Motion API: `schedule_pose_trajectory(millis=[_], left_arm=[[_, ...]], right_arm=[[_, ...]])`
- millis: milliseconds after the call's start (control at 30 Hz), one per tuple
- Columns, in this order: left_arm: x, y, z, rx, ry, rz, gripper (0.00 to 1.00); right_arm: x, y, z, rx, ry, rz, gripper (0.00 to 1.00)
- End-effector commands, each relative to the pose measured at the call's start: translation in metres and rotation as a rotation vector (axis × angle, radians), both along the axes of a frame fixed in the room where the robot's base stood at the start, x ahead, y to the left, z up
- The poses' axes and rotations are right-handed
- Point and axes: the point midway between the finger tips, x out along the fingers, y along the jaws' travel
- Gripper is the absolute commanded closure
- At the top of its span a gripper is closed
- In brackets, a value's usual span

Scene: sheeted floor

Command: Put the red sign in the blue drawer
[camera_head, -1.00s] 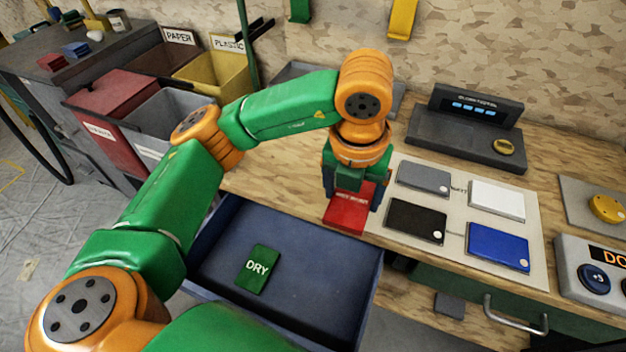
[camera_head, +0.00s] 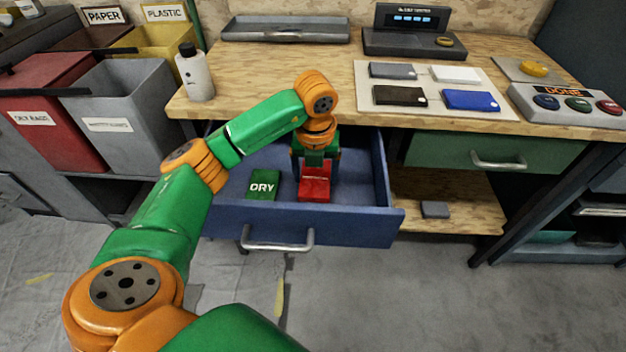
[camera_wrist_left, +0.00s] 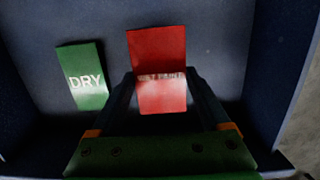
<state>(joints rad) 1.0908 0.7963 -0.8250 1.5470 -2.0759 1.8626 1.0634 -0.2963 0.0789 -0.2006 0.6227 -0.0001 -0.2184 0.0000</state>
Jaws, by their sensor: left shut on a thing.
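The red sign (camera_head: 314,188) is between the fingers of my left gripper (camera_head: 315,172), inside the open blue drawer (camera_head: 350,222). In the left wrist view the red sign (camera_wrist_left: 158,60) shows between both fingers (camera_wrist_left: 160,95), with faint white lettering. My left gripper is shut on it. I cannot tell whether the sign touches the drawer floor. A green sign reading DRY (camera_head: 263,184) lies in the drawer just left of the red one; it also shows in the left wrist view (camera_wrist_left: 82,75). My right gripper is not in view.
The wooden bench top (camera_head: 270,75) is above the drawer, with a white bottle (camera_head: 195,75) at its left end. A mat (camera_head: 440,108) holds several coloured cards. Red (camera_head: 50,105) and grey (camera_head: 130,110) bins stand left. A closed green drawer (camera_head: 460,150) is right.

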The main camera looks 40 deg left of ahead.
Motion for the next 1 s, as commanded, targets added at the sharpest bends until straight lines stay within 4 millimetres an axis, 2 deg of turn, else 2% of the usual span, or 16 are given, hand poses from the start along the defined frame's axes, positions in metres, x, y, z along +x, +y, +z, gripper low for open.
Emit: schedule_pose_trajectory(millis=[100,167,467,500,567,767,867,1000], left_arm=[[-0.001,0.000,-0.024,0.000,0.004,-0.001,0.74],[-0.001,0.000,-0.033,0.000,0.002,-0.001,0.74],[0.000,-0.001,-0.036,-0.001,0.000,-0.001,0.74],[0.000,0.000,-0.036,-0.001,0.000,-0.001,0.17],[0.000,-0.001,-0.035,-0.001,0.000,-0.001,0.01],[0.000,-0.001,-0.035,-0.001,0.000,-0.001,0.00],[0.000,-0.001,-0.026,-0.001,-0.003,-0.001,0.00],[-0.003,-0.004,0.010,-0.001,-0.008,-0.002,0.00]], right_arm=[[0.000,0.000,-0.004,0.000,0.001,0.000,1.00],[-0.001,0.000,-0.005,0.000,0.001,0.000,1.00],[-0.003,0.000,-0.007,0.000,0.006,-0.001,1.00],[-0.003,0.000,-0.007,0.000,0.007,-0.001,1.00],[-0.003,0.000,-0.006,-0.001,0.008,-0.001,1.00],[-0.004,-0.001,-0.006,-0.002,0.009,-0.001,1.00],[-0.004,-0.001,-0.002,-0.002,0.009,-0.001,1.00],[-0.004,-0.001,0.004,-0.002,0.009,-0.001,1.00]])
